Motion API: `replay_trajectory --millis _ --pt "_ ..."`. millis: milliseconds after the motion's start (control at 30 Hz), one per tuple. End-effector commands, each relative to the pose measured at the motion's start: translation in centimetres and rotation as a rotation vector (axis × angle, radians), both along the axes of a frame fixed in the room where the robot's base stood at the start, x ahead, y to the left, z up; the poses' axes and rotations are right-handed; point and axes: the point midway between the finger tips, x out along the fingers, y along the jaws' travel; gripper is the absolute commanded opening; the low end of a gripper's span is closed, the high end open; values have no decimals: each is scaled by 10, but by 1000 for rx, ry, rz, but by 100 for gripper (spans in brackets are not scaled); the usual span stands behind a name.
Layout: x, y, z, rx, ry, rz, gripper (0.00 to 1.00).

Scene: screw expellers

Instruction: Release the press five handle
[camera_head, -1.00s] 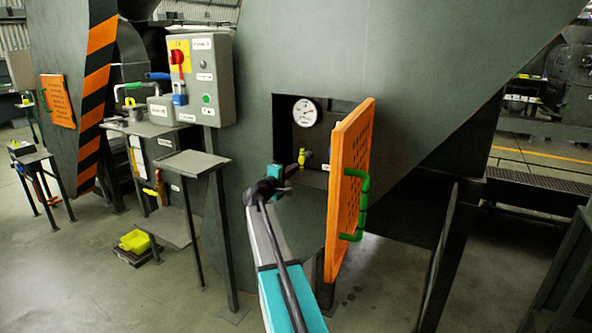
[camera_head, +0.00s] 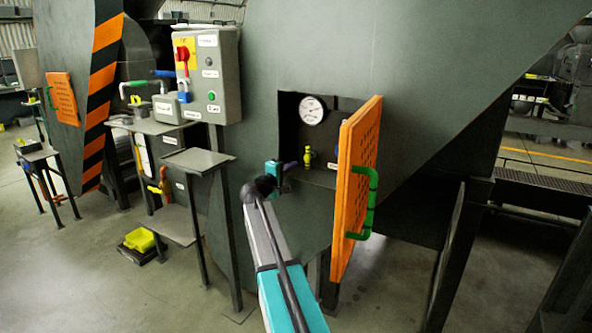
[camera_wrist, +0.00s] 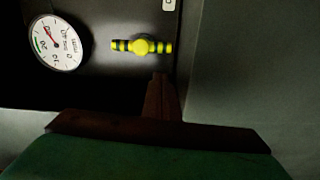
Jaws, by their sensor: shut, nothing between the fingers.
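An orange perforated door (camera_head: 357,165) stands swung open at the right of a recess in the dark press. Its green handle (camera_head: 371,204) is fixed to the outer face. My gripper (camera_head: 291,165) is in front of the recess, left of the door and apart from the handle. In the wrist view its fingers (camera_wrist: 162,84) are shut and empty, just below a yellow and black valve (camera_wrist: 142,46). I cannot tell whether they touch it. The handle is not in the wrist view. No press number is readable.
A round gauge (camera_head: 312,110) sits inside the recess, above the valve. A grey control box (camera_head: 207,75) with a red switch and a small table (camera_head: 198,161) stand to the left. Open floor lies in front.

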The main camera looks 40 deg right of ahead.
Motion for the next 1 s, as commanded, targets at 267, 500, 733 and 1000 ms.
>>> replay_trajectory --millis 267,500,733,1000 --pt "3 20 0 0 1 -1 0" --pt "-8 43 0 0 0 -2 0" --pt "-21 71 0 1 0 -1 0" --pt "-30 95 0 0 0 -2 0"
